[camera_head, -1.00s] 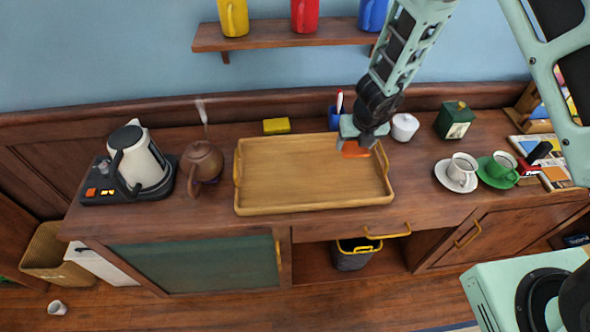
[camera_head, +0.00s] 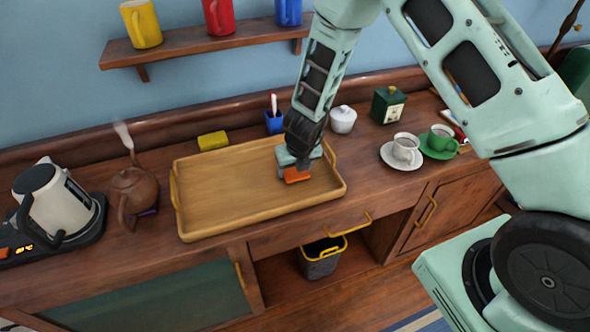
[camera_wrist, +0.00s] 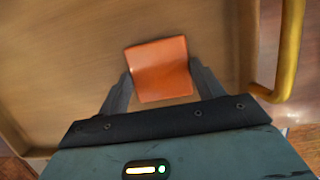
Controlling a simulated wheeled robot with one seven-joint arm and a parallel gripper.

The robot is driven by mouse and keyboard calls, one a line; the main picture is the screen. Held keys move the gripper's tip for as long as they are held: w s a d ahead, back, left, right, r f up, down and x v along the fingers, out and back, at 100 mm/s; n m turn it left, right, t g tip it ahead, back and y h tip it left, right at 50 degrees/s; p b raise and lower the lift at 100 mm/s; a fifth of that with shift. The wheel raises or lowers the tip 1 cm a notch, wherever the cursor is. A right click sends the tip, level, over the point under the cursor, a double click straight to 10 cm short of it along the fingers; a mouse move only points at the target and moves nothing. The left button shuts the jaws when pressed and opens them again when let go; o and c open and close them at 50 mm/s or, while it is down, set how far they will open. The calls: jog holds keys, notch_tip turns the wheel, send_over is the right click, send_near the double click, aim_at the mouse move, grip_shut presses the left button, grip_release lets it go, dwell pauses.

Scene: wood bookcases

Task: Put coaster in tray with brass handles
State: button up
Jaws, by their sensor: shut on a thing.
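The wooden tray with brass handles (camera_head: 225,205) lies on the sideboard top. An orange-brown square coaster (camera_wrist: 160,70) is between the fingers of my gripper (camera_wrist: 160,84) in the wrist view. In the head view the coaster (camera_head: 297,175) shows under my gripper (camera_head: 296,168), over the right part of the tray. My gripper is shut on the coaster. I cannot tell whether the coaster touches the tray floor. A brass handle (camera_wrist: 289,50) of the tray is at the right in the wrist view.
A teapot (camera_head: 135,193) and a kettle (camera_head: 55,205) stand left of the tray. A yellow block (camera_head: 213,141), a blue pen cup (camera_head: 274,122) and a white lidded pot (camera_head: 343,120) are behind it. Cups on saucers (camera_head: 402,152) stand to the right. The tray's left and middle are empty.

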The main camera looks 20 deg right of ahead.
jog(key=shift+f, duration=0.1)
jog(key=o, duration=1.1)
